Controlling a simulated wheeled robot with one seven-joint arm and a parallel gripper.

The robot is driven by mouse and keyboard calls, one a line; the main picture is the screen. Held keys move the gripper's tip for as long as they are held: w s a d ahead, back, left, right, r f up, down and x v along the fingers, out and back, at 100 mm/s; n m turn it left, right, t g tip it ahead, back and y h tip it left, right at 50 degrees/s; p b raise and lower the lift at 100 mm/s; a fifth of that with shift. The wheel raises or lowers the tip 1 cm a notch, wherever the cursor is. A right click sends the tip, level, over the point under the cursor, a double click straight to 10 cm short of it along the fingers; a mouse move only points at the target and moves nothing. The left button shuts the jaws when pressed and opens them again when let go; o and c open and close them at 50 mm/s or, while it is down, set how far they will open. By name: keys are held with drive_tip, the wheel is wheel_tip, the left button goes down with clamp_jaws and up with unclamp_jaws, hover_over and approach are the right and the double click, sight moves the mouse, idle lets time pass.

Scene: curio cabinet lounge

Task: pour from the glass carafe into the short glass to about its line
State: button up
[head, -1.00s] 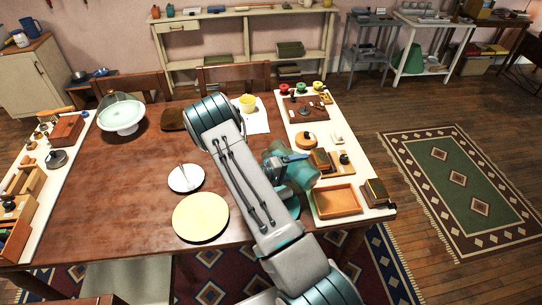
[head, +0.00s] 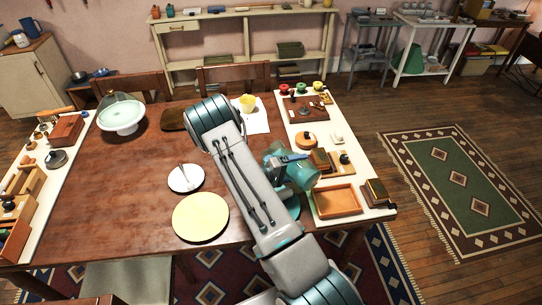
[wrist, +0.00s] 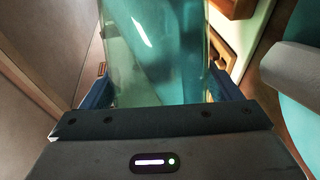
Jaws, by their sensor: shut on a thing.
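In the wrist view, my gripper (wrist: 165,90) is shut on the glass carafe (wrist: 150,45), with a blue finger on either side of it. The carafe is clear, greenish glass and fills the space between the fingers. Its top and bottom are out of the wrist view, so I cannot tell its tilt or its liquid level. In the head view, my arm covers the middle right of the table, and I cannot make out the carafe there. I cannot make out the short glass or its line in either view.
The wooden table (head: 120,190) holds a yellow plate (head: 200,217), a white saucer (head: 185,178), a domed cake stand (head: 122,118) and a yellow cup (head: 247,103). An orange tray (head: 337,201) and small items crowd the right side. The table's left middle is clear.

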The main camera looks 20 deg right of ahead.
idle(0.5)
drive_tip(key=shift+f+b, duration=0.35)
drive_tip(key=shift+b, duration=0.1)
drive_tip(key=shift+s+f+m+t+y+b, duration=0.1)
drive_tip(key=shift+f+m+t+y+b, duration=0.2)
drive_tip(key=shift+f+m+b, duration=0.5)
drive_tip(key=shift+r, duration=0.2)
